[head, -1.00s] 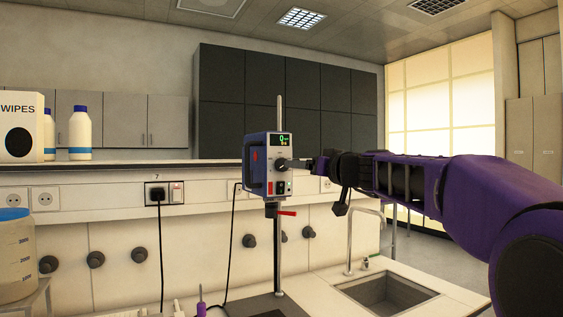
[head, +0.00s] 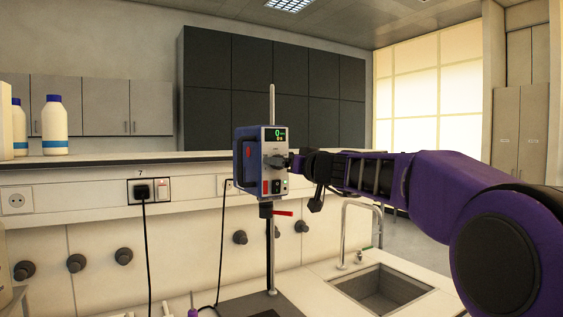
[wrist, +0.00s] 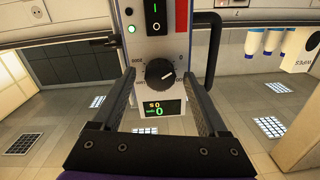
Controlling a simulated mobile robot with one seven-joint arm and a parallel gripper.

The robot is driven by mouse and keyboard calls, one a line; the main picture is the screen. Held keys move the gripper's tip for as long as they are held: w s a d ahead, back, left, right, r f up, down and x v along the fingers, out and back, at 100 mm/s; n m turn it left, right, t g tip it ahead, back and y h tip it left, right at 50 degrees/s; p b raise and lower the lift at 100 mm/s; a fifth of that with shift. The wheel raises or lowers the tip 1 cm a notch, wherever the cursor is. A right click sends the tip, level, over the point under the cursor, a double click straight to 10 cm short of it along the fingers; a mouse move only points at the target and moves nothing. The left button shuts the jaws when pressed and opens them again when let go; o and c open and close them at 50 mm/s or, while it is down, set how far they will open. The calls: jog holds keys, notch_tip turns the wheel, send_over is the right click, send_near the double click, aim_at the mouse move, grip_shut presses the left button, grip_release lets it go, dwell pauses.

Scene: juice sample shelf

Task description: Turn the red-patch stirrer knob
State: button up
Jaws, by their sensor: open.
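The stirrer (head: 245,160) is a blue and grey box clamped on an upright rod, with a red patch on its side. Its front has a green display, a black knob (head: 276,161) and a rocker switch. In the wrist view, which is upside down, the round black knob (wrist: 159,74) has a white pointer mark, and the display (wrist: 160,109) reads 0. My gripper (head: 291,162) is at the front panel from the right. In the wrist view my gripper (wrist: 157,76) is open, one finger on each side of the knob, with gaps between; neither visibly touches it.
A sink (head: 380,290) with a tap (head: 345,235) lies below my arm. A red-handled clamp (head: 281,213) sits under the stirrer. A black cable (head: 147,250) hangs from the wall socket. White bottles (head: 54,127) stand on the shelf at left.

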grip_shut()
dwell(0.3)
jog(key=shift+m+b, duration=0.3)
jog(key=shift+b, duration=0.05)
jog(key=m+b, duration=0.1)
jog(key=m, duration=1)
jog(key=m+b, duration=0.2)
jog(key=m, duration=1)
jog(key=shift+s+m+t+h, duration=0.1)
jog(key=shift+m+t+h, duration=0.2)
jog(key=shift+t, duration=0.1)
